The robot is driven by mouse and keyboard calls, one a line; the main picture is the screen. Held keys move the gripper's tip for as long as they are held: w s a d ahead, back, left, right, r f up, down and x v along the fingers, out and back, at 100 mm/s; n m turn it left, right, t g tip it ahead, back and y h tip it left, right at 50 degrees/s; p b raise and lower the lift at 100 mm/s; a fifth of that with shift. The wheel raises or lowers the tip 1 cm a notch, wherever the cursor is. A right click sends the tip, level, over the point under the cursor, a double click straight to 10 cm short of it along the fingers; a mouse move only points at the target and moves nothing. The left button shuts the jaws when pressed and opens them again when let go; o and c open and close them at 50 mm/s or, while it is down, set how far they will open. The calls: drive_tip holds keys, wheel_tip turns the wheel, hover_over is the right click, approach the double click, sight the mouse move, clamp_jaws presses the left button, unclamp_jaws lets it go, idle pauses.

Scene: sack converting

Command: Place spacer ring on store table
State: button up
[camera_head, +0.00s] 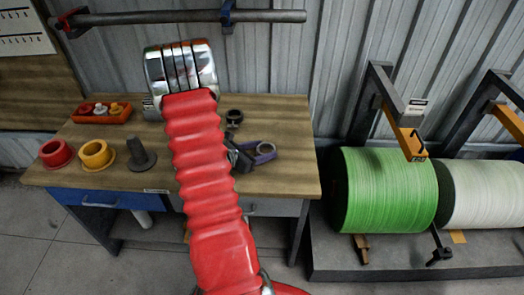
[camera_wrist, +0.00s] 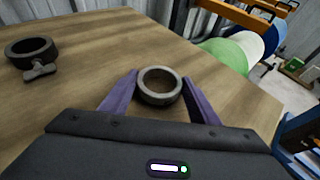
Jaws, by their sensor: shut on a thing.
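The spacer ring (camera_wrist: 160,100) is a dark grey ring with a lighter rim, lying flat side up between the two purple fingers of my gripper (camera_wrist: 160,79) in the wrist view. My gripper is shut on it. The ring (camera_head: 266,148) also shows in the head view, at the right part of the wooden store table (camera_head: 292,118). The ring is at or just above the tabletop; I cannot tell if it touches. My red arm sleeve hides the middle of the table and part of my gripper.
A dark clamp collar with a screw (camera_wrist: 30,50) lies on the table left of my gripper. A red flanged part (camera_head: 56,154), a yellow one (camera_head: 97,155), a grey cone (camera_head: 140,158) and a red tray (camera_head: 102,114) stand at left. Green (camera_head: 388,188) and white rolls stand right.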

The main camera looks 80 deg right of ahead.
drive_tip(key=shift+f, duration=0.2)
drive_tip(key=o, duration=1.3)
drive_tip(key=shift+c, duration=0.2)
drive_tip(key=shift+w+a+r, duration=0.25)
drive_tip(key=shift+a+r, duration=0.05)
drive_tip(key=v, duration=1.1)
